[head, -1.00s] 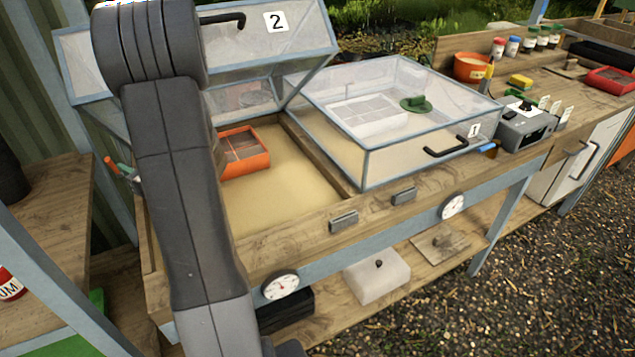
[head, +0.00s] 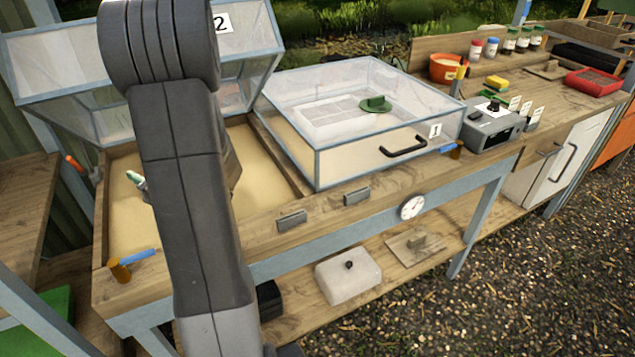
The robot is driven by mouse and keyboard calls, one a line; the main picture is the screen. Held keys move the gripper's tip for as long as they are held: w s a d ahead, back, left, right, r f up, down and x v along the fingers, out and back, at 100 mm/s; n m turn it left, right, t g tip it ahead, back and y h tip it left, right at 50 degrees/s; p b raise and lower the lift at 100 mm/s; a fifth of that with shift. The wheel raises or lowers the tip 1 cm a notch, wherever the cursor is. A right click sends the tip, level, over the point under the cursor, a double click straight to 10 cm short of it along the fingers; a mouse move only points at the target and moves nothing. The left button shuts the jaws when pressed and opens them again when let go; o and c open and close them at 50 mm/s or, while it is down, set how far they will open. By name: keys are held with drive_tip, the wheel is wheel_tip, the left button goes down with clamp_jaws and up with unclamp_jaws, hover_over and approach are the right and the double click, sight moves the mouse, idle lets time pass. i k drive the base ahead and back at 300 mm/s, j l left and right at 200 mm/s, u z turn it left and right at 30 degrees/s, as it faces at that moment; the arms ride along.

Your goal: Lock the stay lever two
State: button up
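The lid marked 2 (head: 140,50) is raised open over the left sandy bed (head: 270,165). An orange-ended lever (head: 75,163) sits at that bed's left side, by the lid; I cannot tell whether it is locked. A blue bar with an orange-brown knob (head: 118,270) sits on the bed's front left corner. Which of these is stay lever two is not marked. My arm hides most of my gripper. A small pale, teal-edged tip (head: 136,180) left of the arm may belong to it, apart from both parts in the picture. Its opening is hidden.
A dial (head: 411,207) and two grey blocks line the front. Gravel in front is clear.

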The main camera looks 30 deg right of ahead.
sight(82, 172)
drive_tip(key=k+l, duration=0.15)
drive_tip(key=l, duration=0.2)
drive_tip(key=k+l, duration=0.15)
drive_tip(key=l, duration=0.25)
drive_tip(key=k+l, duration=0.2)
drive_tip(key=l, duration=0.15)
drive_tip(key=k+l, duration=0.15)
drive_tip(key=l, duration=0.25)
